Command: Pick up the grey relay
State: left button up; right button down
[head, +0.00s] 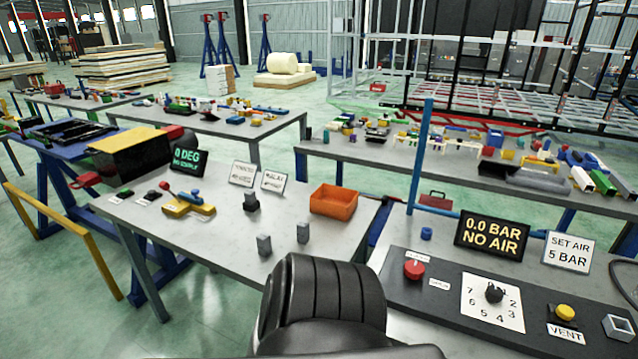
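Two small grey upright blocks stand on the near part of the grey table: one on the left (264,245) and one on the right (303,233). Either could be the grey relay; I cannot tell which. A darker grey piece (251,201) stands just behind them, below two white sign cards. No fingertips of my left or right gripper show. A black ribbed part of my own arm fills the bottom middle, in front of the table's near edge.
An orange bin (334,201) stands right of the blocks. A yellow and blue fixture (189,204) and a "0 DEG" display (188,156) are to the left. A dark control panel (470,300) with a red knob, dial and yellow button lies at right, below a "NO AIR" display (492,233).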

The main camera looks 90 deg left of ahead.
aim_at(250, 197)
jog(key=u, duration=2.35)
